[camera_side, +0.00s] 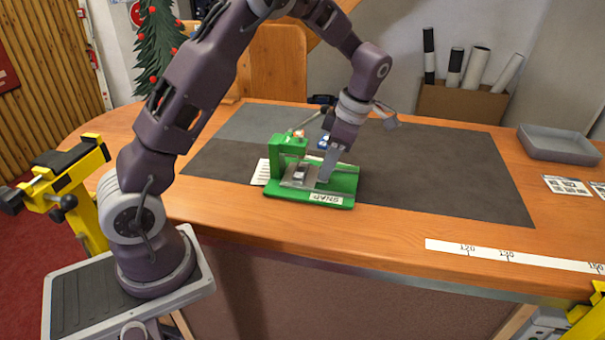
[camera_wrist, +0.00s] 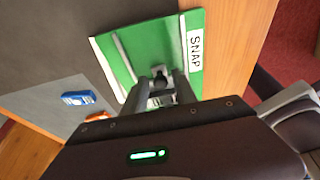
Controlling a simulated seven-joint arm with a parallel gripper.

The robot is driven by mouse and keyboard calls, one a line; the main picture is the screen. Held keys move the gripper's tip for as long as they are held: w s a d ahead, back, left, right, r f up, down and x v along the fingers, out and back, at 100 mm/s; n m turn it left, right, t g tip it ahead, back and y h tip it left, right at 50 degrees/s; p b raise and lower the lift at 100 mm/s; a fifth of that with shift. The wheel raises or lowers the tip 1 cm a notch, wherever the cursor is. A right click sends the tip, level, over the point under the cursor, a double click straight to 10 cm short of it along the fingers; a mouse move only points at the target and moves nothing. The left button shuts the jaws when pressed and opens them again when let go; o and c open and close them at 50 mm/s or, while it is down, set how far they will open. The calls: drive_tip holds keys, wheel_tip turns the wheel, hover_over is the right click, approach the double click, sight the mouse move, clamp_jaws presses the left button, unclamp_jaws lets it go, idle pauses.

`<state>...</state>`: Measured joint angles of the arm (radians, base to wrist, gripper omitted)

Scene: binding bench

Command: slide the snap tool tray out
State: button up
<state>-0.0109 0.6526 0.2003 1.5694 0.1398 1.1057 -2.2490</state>
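The green snap tool (camera_side: 340,187) lies flat near the front of the bench, its SNAP label on the front edge. A green upright block stands at its left end. A grey tray (camera_side: 297,183) sits low on the green base, partly hidden by my gripper (camera_side: 322,179). In the wrist view the green base (camera_wrist: 118,66) is seen from above, and my gripper's fingers (camera_wrist: 161,82) stand apart over it. A small dark knob-like part (camera_wrist: 160,71) shows between the fingertips. I cannot tell whether the fingers touch it. The block is not clear in the wrist view.
A dark cutting mat (camera_side: 440,170) covers the bench middle, with free room right of the tool. A grey bin (camera_side: 558,147) and a ruler strip (camera_side: 510,256) lie at right.

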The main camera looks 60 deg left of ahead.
clamp_jaws()
drive_tip(key=shift+w+d, duration=2.6)
drive_tip(key=shift+w, duration=0.1)
unclamp_jaws()
wheel_tip(320, 180, up, 10)
